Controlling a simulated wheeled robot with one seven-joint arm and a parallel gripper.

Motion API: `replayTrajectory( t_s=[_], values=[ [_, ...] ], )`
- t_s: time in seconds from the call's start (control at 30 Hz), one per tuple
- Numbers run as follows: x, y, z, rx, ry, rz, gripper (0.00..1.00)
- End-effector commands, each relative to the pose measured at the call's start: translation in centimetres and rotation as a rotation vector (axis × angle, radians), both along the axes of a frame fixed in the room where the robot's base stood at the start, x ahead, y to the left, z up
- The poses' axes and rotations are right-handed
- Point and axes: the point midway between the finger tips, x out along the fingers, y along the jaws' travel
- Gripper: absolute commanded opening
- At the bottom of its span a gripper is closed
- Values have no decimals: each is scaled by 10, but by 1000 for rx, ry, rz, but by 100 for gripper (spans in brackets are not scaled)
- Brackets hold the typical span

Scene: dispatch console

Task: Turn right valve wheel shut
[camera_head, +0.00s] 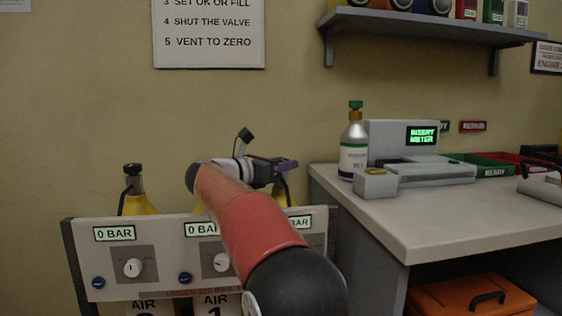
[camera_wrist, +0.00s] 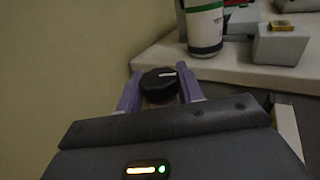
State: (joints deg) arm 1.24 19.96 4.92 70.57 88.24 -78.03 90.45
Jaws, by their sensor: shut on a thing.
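The right valve wheel (camera_wrist: 159,84) is a dark, faceted knob with a white mark on its top, seen in the wrist view. My gripper (camera_wrist: 159,91) has purple fingers, one on each side of the wheel, and is shut on it. In the head view my gripper (camera_head: 287,163) is at the right end of the panel, above a yellow cylinder (camera_head: 280,192) that is mostly hidden by my arm. The wheel itself cannot be made out there. Another dark valve wheel (camera_head: 132,169) tops the left yellow cylinder (camera_head: 137,204).
A fill panel (camera_head: 85,232) with "0 BAR" displays stands in front of the cylinders. The desk (camera_head: 440,225) on the right holds a grey-and-white bottle (camera_head: 353,155) and a grey meter (camera_head: 385,140). A shelf (camera_head: 420,27) hangs above. The wall is close behind.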

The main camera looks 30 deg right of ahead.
Motion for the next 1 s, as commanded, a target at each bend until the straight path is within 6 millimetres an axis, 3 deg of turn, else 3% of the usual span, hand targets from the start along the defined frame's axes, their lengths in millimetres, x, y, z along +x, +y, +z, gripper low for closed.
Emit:
replayTrajectory(
  t_s=[0.77,0.8,0.93,1.0],
  values=[
    [0,-1,0,-1,1,-96,15],
    [0,-1,0,-1,1,-96,43],
    [0,-1,0,-1,0,-96,59],
    [0,-1,0,-1,0,-96,59]
  ],
)
